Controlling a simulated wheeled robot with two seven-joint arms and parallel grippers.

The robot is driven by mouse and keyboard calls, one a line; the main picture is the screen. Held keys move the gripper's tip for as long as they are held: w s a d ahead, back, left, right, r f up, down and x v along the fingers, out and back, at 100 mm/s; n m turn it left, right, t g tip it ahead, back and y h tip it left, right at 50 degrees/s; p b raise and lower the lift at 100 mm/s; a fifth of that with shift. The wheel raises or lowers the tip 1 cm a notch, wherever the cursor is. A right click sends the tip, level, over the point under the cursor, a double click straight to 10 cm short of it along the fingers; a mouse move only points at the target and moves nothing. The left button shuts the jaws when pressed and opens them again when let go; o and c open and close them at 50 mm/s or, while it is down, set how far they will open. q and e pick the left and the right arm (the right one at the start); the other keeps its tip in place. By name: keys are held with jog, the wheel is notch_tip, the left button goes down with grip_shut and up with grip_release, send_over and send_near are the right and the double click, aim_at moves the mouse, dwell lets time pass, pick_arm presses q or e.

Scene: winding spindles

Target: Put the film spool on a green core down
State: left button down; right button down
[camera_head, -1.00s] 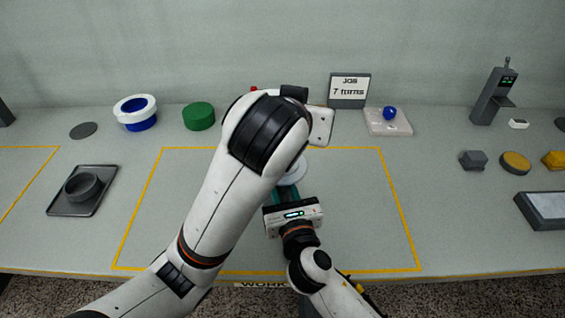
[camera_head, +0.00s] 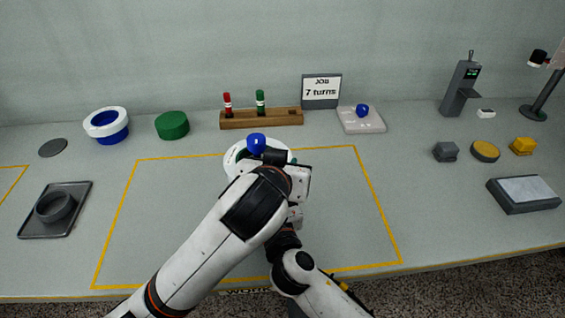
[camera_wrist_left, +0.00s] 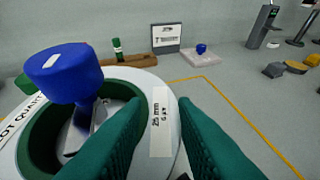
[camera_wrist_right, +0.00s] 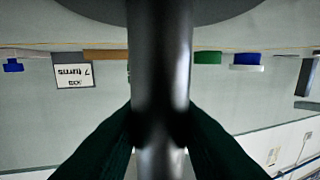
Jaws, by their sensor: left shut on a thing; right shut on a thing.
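The film spool (camera_head: 232,158) is a white ring, partly hidden behind my left arm in the head view. The left wrist view shows its green core (camera_wrist_left: 40,135) and a 25 mm label on the film. My left gripper (camera_wrist_left: 163,108) is shut on the near side of the film. A blue knob (camera_head: 256,143) on grey metal stands up inside the core; it also shows in the left wrist view (camera_wrist_left: 65,72). My right gripper (camera_wrist_right: 160,125) is shut on a dark grey post (camera_wrist_right: 160,60) with a round disc beside it. Both gripper tips are hidden in the head view.
A yellow-lined area (camera_head: 345,240) surrounds the spool, with free room at its right. Behind stand a wooden rack (camera_head: 280,118) with red and green markers, a sign (camera_head: 321,90) and a pale pad (camera_head: 375,124). A dark tray (camera_head: 35,228) is at left.

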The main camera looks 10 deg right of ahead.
pick_arm(q)
jog(key=shift+f, duration=0.1)
jog(key=c, duration=1.5)
grip_release()
jog(key=shift+o, duration=0.2)
jog(key=v, duration=1.2)
pick_arm(e)
jog(key=c, duration=1.1)
grip_release()
jog(key=shift+o, duration=0.2)
